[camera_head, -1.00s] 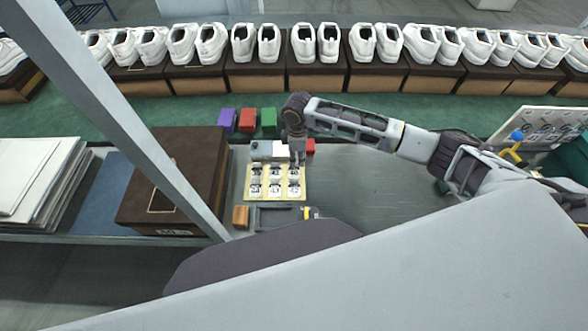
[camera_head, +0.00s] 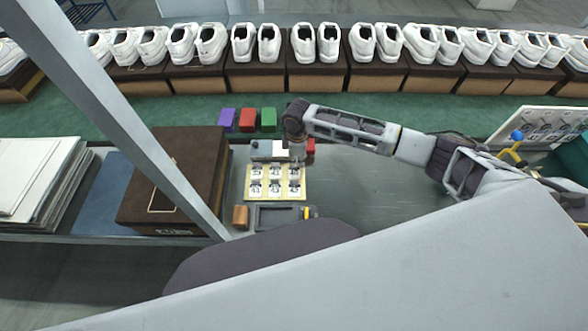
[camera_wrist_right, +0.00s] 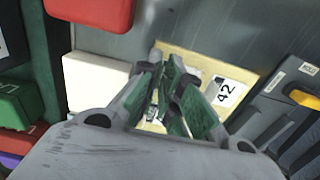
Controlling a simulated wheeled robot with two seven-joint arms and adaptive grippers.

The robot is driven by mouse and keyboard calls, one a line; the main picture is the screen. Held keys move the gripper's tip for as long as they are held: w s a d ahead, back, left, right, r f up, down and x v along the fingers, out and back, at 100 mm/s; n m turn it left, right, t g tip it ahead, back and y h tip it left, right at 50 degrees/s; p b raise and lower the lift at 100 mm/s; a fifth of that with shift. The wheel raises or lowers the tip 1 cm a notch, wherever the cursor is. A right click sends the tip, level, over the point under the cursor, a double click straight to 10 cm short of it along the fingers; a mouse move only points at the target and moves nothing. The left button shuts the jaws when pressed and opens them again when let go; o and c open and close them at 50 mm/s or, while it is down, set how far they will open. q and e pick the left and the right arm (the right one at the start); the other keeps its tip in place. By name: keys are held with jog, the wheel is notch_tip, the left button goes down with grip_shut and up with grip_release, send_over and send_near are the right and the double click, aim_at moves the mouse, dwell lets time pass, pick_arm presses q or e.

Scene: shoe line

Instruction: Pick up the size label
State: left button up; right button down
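A cream label sheet (camera_head: 264,195) lies on the grey table with two rows of white size labels (camera_head: 275,188). My right gripper (camera_head: 296,165) points down over the sheet's upper right part and hides some of it. In the right wrist view my right gripper (camera_wrist_right: 165,75) has green-padded fingers with a narrow gap between them, close over the sheet (camera_wrist_right: 195,62). A label reading "42" (camera_wrist_right: 226,91) lies beside the fingers. What lies directly between the fingertips is mostly hidden. My left gripper is not in view.
A white box (camera_head: 262,150) and a red block (camera_head: 310,147) stand just behind the sheet. A dark tray (camera_head: 280,216) and an orange-brown block (camera_head: 240,216) lie in front. A brown shoebox (camera_head: 185,165) is at left.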

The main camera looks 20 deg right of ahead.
aim_at(297, 166)
jog(key=shift+r, duration=0.15)
dwell(0.3)
notch_tip(297, 166, up, 10)
dwell(0.6)
dwell(0.6)
